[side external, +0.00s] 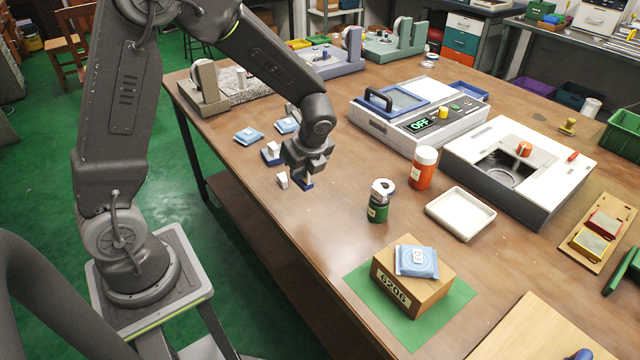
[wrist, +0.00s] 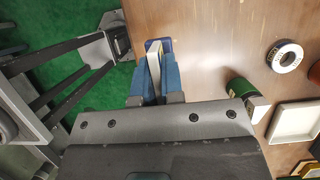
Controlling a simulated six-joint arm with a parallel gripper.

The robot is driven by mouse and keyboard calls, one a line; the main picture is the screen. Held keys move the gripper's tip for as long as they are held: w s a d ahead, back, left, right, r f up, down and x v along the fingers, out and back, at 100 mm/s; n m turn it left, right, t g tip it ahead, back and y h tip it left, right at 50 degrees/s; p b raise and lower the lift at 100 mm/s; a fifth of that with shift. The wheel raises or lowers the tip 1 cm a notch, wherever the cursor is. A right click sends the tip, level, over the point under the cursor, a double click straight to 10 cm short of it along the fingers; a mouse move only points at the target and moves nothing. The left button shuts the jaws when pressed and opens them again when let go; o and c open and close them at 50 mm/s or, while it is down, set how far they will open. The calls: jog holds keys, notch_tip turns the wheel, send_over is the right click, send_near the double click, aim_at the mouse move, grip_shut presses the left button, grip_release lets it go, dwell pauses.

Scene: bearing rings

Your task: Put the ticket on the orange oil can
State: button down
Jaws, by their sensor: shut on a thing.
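My gripper (side external: 304,170) is low over the table's near left edge, pointing down. In the wrist view its blue fingers (wrist: 158,80) are shut on a thin white ticket (wrist: 154,64), with a blue piece (wrist: 153,44) at its far end. In the side view the fingers largely hide what is held. The orange oil can (side external: 424,168) stands upright to the right, well apart from my gripper, with a white lid and a pale label.
A white tray (side external: 460,213) lies right of the cans. A cardboard box (side external: 412,284) with a blue packet (side external: 416,261) on top sits on a green mat (side external: 455,306). Grey machines (side external: 420,118) stand behind. Blue packets (side external: 249,136) lie left. Bare table separates my gripper from the cans.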

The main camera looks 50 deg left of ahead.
jog(key=shift+s+a+r, duration=0.15)
jog(key=shift+a+r, duration=0.05)
jog(key=shift+a, duration=0.1)
jog(key=shift+d+f+n+g, duration=0.1)
jog(key=shift+f+n+g, duration=0.15)
jog(key=shift+n, duration=0.35)
jog(key=shift+f+n+g, duration=0.1)
jog(key=shift+n+g, duration=0.15)
jog(key=shift+n, duration=0.35)
jog(key=w+d+f+n+g+h, duration=0.25)
jog(key=d+f+n+h, duration=0.25)
jog(key=n, duration=1.1)
jog(key=w+a+r+n+t, duration=0.25)
jog(key=w+r+n, duration=0.35)
jog(key=w+n, duration=0.3)
jog(key=w+a+r+n+t+h, duration=0.1)
jog(key=w+r+n+t, duration=0.35)
jog(key=n, duration=0.75)
jog(key=w+a+r+n+t, duration=0.1)
jog(key=w+a+r+n, duration=0.1)
jog(key=w+r+n, duration=0.7)
jog(key=n, duration=0.1)
send_near(434, 151)
jog(key=shift+w+d+f, duration=0.1)
jog(key=shift+w, duration=0.4)
jog(key=shift+w+d+f, duration=0.1)
jog(key=shift+w+d, duration=0.05)
jog(key=shift+w, duration=0.35)
jog(key=shift+f, duration=1.9)
